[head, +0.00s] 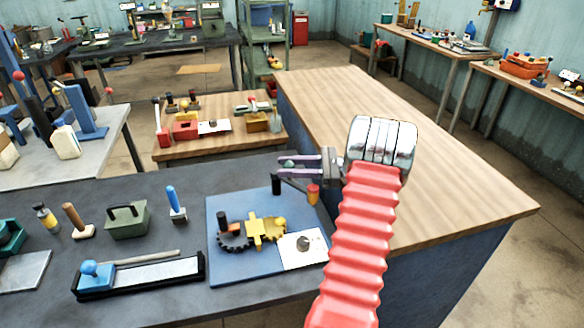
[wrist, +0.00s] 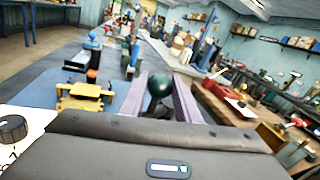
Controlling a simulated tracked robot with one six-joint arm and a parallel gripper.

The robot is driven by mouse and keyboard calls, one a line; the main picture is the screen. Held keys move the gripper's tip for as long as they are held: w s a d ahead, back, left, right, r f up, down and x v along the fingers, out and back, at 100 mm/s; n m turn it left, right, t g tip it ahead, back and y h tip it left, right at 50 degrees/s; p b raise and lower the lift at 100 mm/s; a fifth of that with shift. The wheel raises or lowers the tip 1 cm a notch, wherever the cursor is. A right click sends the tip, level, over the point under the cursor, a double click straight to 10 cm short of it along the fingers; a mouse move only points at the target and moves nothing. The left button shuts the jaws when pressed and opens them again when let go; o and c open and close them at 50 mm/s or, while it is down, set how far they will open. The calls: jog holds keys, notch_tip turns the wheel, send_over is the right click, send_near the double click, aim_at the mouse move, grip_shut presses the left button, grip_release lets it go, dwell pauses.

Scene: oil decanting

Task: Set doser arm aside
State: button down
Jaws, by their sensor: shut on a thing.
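My gripper (head: 304,165) reaches left above the back right part of a blue plate (head: 218,273). Its two fingers also show in the wrist view (wrist: 160,98), shut on a dark green ball knob (wrist: 160,86), which looks like the end of the doser arm. In the head view a dark bar of the doser arm (head: 291,184) shows just below the fingers, beside a black upright post (head: 276,184) and a red-orange cylinder (head: 313,193). How the bar joins the knob is partly hidden.
On the plate are a yellow fixture (head: 254,230), a dark gear (head: 234,239) and a white card with a dial (head: 302,250). A green box (head: 126,220), a blue-handled tool (head: 175,203) and a sharpening block (head: 150,275) stand left. The wooden bench top (head: 455,190) at right is clear.

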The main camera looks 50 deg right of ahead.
jog(key=c, duration=1.4)
grip_release()
jog(key=shift+o, duration=0.2)
jog(key=shift+s, duration=0.1)
jog(key=v, duration=1.4)
